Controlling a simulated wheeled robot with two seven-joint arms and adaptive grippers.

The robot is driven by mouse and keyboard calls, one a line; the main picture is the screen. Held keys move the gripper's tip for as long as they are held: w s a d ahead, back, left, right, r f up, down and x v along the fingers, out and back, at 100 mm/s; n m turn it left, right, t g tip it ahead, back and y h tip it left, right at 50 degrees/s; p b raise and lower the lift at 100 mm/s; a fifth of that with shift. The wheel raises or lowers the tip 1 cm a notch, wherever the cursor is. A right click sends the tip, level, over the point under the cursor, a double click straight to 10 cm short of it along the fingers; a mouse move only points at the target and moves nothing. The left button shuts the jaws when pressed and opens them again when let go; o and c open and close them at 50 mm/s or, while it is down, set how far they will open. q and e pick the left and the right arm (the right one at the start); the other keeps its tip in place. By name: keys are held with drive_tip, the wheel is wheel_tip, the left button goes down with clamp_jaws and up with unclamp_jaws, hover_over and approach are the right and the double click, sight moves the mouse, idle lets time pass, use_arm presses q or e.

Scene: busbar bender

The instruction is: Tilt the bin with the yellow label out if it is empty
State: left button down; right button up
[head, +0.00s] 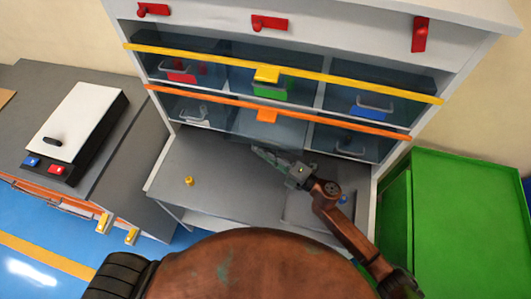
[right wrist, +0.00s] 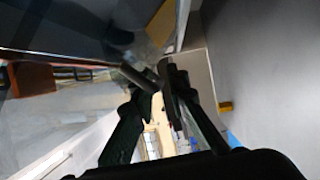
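The cabinet holds two rows of bins behind see-through flaps. In the upper row are a red-labelled bin (head: 181,77), a green-labelled bin (head: 270,92) and a blue-labelled bin (head: 371,108). A lower left bin (head: 192,114) and a lower right bin (head: 351,146) show dimly. I cannot make out a yellow label or the bins' contents. My right gripper (head: 262,154) is in front of the lower row, below its middle; in the right wrist view (right wrist: 159,80) its fingertips come together, with nothing clear between them. My left gripper is out of view.
A yellow bar (head: 200,55) and an orange bar (head: 200,98) with handles edge the flaps. A small yellow knob (head: 189,181) stands on the grey worktop (head: 215,165). Red levers sit above. A green cabinet (head: 460,220) stands right, a white-lidded machine (head: 75,125) left.

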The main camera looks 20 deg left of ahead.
sight(265, 145)
wheel_tip(265, 145, up, 10)
idle(0.5)
idle(0.3)
